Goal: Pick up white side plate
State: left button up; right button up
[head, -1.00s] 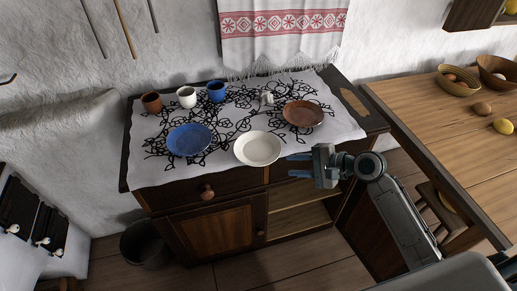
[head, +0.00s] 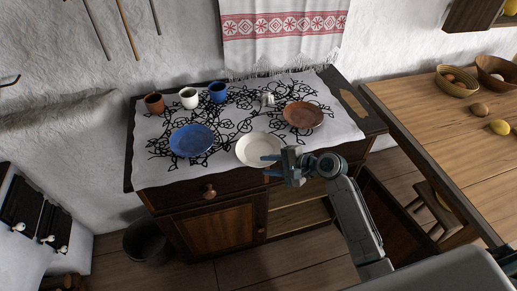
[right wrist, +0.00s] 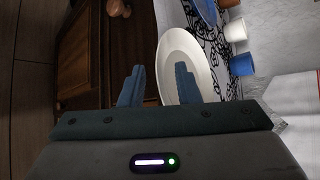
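The white side plate (head: 258,146) lies on the patterned cloth near the front edge of the cabinet top, between a blue plate (head: 191,140) and a brown plate (head: 303,114). My right gripper (head: 269,166) is at the plate's front right rim, open and empty. In the right wrist view the white plate (right wrist: 180,55) is just ahead of the open fingers (right wrist: 160,84). One finger overlaps the plate in the picture, and the other is outside its rim, in front of the cabinet. I cannot tell whether either finger touches the plate. My left gripper is not in view.
A brown cup (head: 154,103), a white cup (head: 189,98) and a blue cup (head: 217,91) stand at the back left. A small white item (head: 267,99) stands behind the plate. A wooden table (head: 440,120) with bowls is at the right.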

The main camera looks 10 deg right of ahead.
grip_shut()
jog(key=shift+r, duration=0.1)
jog(key=shift+r+b, duration=0.35)
jog(key=shift+r, duration=0.2)
jog(key=s+d+r+b, duration=0.3)
jog(key=s+d, duration=0.5)
jog(key=s, duration=0.5)
jog(key=shift+s+d+r+b, duration=0.25)
jog(key=shift+d+r+b, duration=0.15)
jog(key=shift+b, duration=0.1)
jog(key=shift+w+a, duration=0.1)
